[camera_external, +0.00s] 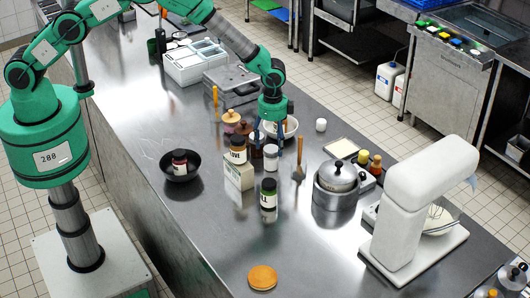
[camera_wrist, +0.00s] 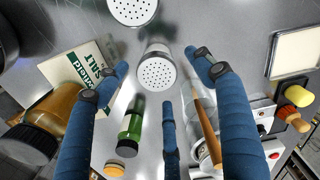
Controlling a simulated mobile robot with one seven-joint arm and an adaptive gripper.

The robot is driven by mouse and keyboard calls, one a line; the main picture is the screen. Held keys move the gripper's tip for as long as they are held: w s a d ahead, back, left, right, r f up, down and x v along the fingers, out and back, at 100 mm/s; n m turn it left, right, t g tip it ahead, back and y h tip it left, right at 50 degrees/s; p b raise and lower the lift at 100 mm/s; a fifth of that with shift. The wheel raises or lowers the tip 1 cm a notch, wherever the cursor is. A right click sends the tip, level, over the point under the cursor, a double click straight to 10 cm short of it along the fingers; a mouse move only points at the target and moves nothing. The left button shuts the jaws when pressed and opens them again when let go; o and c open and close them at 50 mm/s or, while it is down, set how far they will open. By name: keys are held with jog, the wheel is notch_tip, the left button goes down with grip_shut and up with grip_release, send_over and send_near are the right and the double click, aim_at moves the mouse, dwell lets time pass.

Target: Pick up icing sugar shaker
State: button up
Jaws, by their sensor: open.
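A pale shaker with a perforated round lid (camera_wrist: 157,73) stands upright on the steel counter, between the spread blue fingers of my gripper (camera_wrist: 157,62) in the wrist view. In the external view a white shaker (camera_external: 271,158) stands just below my gripper (camera_external: 269,138), beside the salt box. A second perforated lid (camera_wrist: 132,9) shows at the top edge of the wrist view. No label is readable on either, so I cannot tell which holds icing sugar. My gripper is open and empty, pointing down; I see no contact with the shaker.
A green bottle (camera_external: 268,194) is in front, a wooden-handled tool (camera_external: 299,166) to the right. A pot (camera_external: 337,184) and mixer (camera_external: 417,208) are farther right.

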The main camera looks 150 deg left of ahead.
aim_at(272, 149)
jog(key=shift+f, duration=0.1)
jog(key=shift+w+d+f+p, duration=0.1)
jog(key=shift+f+p, duration=0.25)
jog(key=shift+f, duration=0.9)
jog(key=shift+w+d+f+p, duration=0.1)
jog(key=shift+f+p, duration=0.25)
jog(key=shift+f, duration=0.9)
jog(key=shift+c, duration=0.3)
jog(key=c, duration=1.3)
jog(key=shift+r, duration=0.15)
jog(key=shift+r+b, duration=0.9)
jog(key=shift+r, duration=4)
